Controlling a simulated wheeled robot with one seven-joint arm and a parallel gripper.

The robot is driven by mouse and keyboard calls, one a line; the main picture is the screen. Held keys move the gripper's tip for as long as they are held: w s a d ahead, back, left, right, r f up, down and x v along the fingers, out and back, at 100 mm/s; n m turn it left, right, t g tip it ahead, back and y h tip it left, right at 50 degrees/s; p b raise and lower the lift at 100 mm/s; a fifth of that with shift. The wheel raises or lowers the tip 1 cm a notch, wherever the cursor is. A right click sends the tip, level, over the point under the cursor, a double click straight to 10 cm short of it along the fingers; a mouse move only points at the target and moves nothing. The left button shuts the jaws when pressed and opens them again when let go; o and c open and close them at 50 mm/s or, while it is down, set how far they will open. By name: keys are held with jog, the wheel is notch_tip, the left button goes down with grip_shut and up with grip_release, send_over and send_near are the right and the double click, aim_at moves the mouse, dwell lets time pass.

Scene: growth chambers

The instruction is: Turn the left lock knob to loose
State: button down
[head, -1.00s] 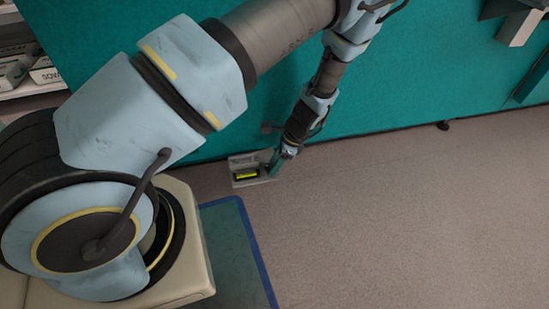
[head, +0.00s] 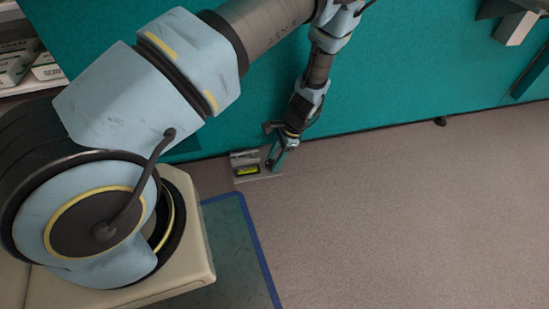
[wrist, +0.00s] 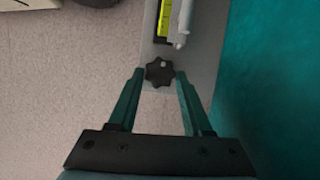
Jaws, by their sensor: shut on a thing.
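A dark, lobed lock knob (wrist: 160,72) sits on a grey plate (wrist: 205,65) in the wrist view, with a small pale mark near its top. My gripper (wrist: 160,77) has its two teal fingers on either side of the knob, shut on it at the fingertips. In the head view my gripper (head: 274,164) reaches down to the right end of the small grey fixture (head: 240,160); the knob cannot be made out there. Which way the knob is set, loose or tight, I cannot tell.
A yellow-green strip (wrist: 164,20) and a light grey rod (wrist: 184,22) lie just beyond the knob on the fixture. A teal wall (head: 380,80) stands close behind it. A blue-edged mat (head: 235,245) lies in front. The floor to the right is clear.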

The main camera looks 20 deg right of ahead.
jog(key=shift+c, duration=1.6)
grip_release()
jog(key=p+v, duration=0.3)
jog(key=v, duration=0.7)
jog(key=shift+d+r+p, duration=0.25)
jog(key=shift+r+p, duration=0.1)
